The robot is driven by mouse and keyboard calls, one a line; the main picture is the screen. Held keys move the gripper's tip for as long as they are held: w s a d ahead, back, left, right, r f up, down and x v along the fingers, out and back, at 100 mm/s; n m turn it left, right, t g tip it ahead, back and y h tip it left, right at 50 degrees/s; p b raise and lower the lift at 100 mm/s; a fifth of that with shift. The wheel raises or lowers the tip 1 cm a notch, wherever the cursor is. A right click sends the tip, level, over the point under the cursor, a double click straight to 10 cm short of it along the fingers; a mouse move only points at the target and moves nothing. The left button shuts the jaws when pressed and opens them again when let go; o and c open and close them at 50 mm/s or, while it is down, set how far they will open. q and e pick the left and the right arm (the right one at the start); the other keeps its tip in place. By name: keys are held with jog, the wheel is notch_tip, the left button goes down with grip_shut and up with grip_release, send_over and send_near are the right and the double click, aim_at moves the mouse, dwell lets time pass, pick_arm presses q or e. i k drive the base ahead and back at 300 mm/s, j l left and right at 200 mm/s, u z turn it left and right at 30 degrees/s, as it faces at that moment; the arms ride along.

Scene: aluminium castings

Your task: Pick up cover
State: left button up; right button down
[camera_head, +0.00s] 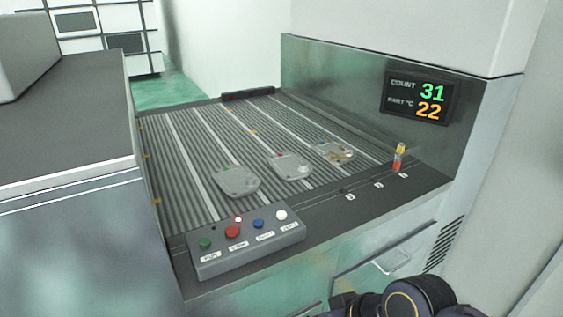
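Three flat grey cast covers lie in a slanting row on the ribbed conveyor bed. The nearest cover (236,181) is at the left, and the middle cover (289,167) has a small red mark near its top edge. The far cover (335,153) at the right shows yellow-brown patches. Nothing touches the covers. A black part of my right arm with a gold ring shows at the bottom right, well below the covers. I cannot make out gripper fingers on it. My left gripper is out of view.
A grey button box (247,246) with several coloured buttons sits on the front ledge. A small red and yellow object (398,158) stands at the right of the ledge. A display (418,98) reads COUNT 31 and PART °C 22. A grey-topped cabinet (70,125) borders the left.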

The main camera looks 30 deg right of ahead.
aim_at(289, 167)
jog(key=l+u, duration=0.35)
jog(key=l, duration=0.3)
jog(key=l+u, duration=0.35)
jog(key=l, duration=0.3)
jog(key=l+u, duration=0.35)
jog(key=l, duration=0.3)
